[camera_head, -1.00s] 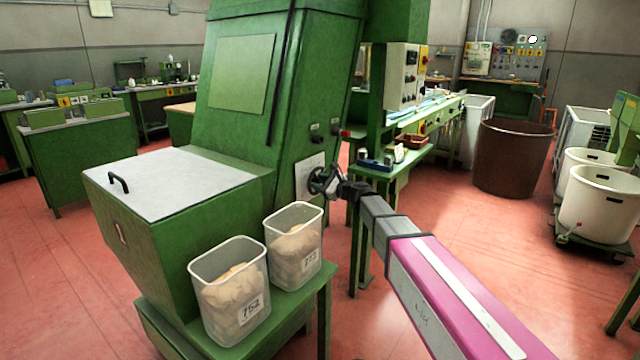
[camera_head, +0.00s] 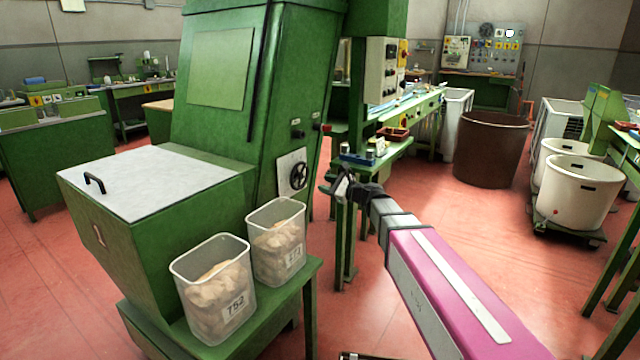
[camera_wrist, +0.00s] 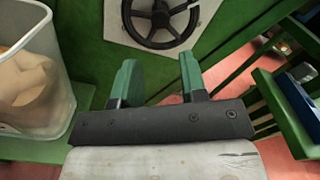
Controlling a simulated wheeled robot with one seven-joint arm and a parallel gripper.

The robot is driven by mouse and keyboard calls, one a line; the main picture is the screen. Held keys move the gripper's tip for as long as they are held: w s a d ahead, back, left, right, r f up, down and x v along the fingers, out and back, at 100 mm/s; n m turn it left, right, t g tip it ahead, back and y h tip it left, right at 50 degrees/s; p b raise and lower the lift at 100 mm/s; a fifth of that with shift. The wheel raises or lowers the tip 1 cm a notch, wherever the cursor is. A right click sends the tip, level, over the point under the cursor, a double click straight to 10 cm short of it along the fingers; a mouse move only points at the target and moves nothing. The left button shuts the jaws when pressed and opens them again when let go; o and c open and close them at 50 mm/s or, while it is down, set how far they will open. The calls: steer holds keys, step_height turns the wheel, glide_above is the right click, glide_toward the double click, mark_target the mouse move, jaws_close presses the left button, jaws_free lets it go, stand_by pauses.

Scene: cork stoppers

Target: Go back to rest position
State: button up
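My gripper (camera_head: 338,188) is at the end of my outstretched arm, just right of the green machine (camera_head: 225,110). In the wrist view my gripper (camera_wrist: 160,80) shows two green fingers spread apart with nothing between them. A black handwheel (camera_head: 299,175) sits on a pale plate on the machine's side. In the wrist view the handwheel (camera_wrist: 160,18) lies beyond the fingertips, apart from them.
Two clear bins, one marked 752 (camera_head: 212,290) and another behind it (camera_head: 276,243), stand on a green shelf. A green workbench (camera_head: 385,150) is behind my gripper. A brown tub (camera_head: 490,150) and white tubs (camera_head: 578,190) stand right. Red floor between is open.

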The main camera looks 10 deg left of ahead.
steer(key=shift+d, duration=0.1)
steer(key=s+d+f+n+g+h, duration=0.2)
steer(key=s+d+f+n+h, duration=0.25)
steer(key=d+f, duration=0.4)
steer(key=s+d+f+n+g+h, duration=0.2)
steer(key=s+d+f+n+h, duration=0.3)
steer(key=d+f, duration=0.4)
steer(key=s+d+f+n+g+h, duration=0.1)
steer(key=s+d+f+n+h, duration=0.2)
steer(key=d, duration=0.5)
steer(key=s+d+f+n+g+h, duration=0.1)
steer(key=s+d+f+n+h, duration=0.3)
steer(key=s+d+f, duration=0.2)
steer(key=s+d, duration=0.2)
steer(key=d, duration=0.1)
steer(key=shift+s+d+g, duration=0.2)
steer(key=shift+d+g, duration=0.05)
steer(key=shift+g, duration=0.15)
